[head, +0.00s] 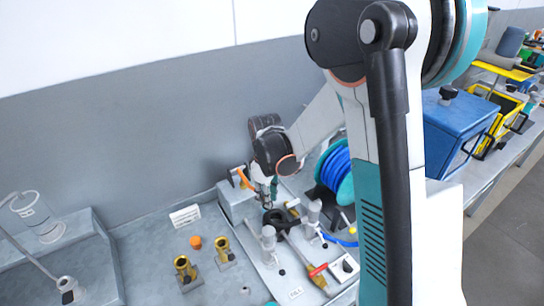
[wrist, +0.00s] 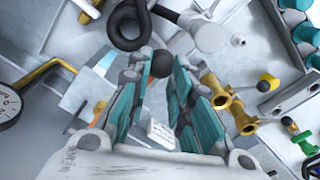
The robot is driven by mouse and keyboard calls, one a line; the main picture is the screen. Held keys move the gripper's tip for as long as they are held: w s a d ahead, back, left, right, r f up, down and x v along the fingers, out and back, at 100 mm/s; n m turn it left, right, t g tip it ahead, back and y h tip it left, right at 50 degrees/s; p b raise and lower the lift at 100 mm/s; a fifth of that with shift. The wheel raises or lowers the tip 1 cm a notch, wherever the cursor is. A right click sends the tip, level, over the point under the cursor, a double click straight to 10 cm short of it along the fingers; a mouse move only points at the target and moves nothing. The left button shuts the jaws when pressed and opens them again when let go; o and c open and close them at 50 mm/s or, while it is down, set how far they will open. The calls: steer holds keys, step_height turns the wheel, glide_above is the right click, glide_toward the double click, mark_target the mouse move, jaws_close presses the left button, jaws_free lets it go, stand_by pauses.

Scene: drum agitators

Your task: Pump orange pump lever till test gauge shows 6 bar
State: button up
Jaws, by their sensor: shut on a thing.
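My gripper (wrist: 161,66) has its teal-padded fingers closed around a black round knob (wrist: 162,63), which I take to be the end of the pump lever. In the head view my gripper (head: 267,193) reaches down at the pump bench. The orange lever (head: 244,178) shows as a short bar just left of the fingers; the rest is hidden by them. A round dial gauge (wrist: 8,106) is cut off at the left edge of the wrist view. Its needle and reading cannot be made out.
A grey rig plate with upright fittings (head: 268,240) and a red-and-yellow handle (head: 317,272) lies in front of my gripper. Brass fittings (head: 184,268) and an orange cap (head: 195,242) stand to the left. A blue hose reel (head: 338,170) stands close on the right.

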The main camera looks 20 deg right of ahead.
steer(key=f+b, duration=0.2)
steer(key=f, duration=0.1)
steer(key=f+b, duration=0.2)
steer(key=f, duration=0.1)
steer(key=shift+w, duration=0.2)
step_height(320, 180, up, 14)
steer(key=p, duration=0.8)
steer(key=shift+w, duration=0.45)
steer(key=s+a+r+p, duration=0.3)
steer(key=s+r, duration=0.2)
steer(key=s, duration=0.1)
steer(key=shift+s+a, duration=0.3)
steer(key=shift+s, duration=0.1)
